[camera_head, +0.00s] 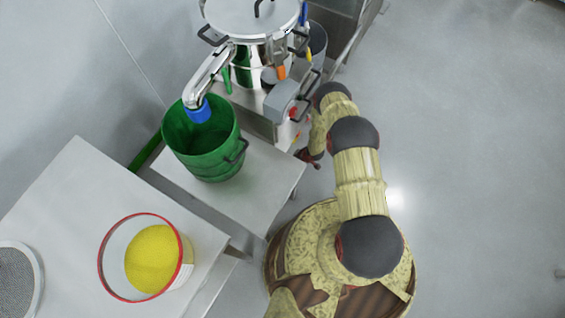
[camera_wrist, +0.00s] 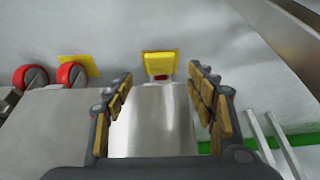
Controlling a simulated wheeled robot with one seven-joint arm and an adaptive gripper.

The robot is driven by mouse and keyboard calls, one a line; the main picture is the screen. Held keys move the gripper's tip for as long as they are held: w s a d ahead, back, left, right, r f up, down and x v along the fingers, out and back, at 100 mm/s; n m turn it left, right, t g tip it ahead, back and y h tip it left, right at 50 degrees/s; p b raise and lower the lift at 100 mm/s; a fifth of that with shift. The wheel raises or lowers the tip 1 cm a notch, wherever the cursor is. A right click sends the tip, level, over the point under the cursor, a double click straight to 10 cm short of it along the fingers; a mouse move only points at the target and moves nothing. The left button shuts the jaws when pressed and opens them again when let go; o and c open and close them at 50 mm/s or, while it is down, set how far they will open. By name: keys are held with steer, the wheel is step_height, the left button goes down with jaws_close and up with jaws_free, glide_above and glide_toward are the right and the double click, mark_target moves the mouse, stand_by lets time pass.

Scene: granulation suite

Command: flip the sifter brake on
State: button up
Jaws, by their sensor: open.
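The sifter (camera_head: 255,50) is a steel drum with a lid and spout at the top of the head view. In the wrist view, a yellow tab (camera_wrist: 160,63) with a little red under it sits straight ahead; it looks like the brake pedal, but I cannot tell its setting. My gripper (camera_wrist: 160,82) is open and empty. Its fingers stand left and right of a steel surface, and the tab shows beyond their tips, apparently untouched. In the head view my gripper (camera_head: 309,157) is low beside the sifter's stand, small and partly hidden by my arm.
Two red wheels (camera_wrist: 72,74) with a yellow piece beside them are at left in the wrist view. A green bucket (camera_head: 205,145) stands under the spout on a low table. A red-rimmed container (camera_head: 118,292) of yellow powder stands lower left. Floor at right is clear.

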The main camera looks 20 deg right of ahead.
steer(key=b+x, duration=0.3)
steer(key=x, duration=0.4)
steer(key=shift+w+a+f, duration=0.15)
steer(key=shift+w+f, duration=0.05)
steer(key=shift+f, duration=0.1)
steer(key=c, duration=0.3)
steer(key=c, duration=0.8)
steer(key=shift+c, duration=0.3)
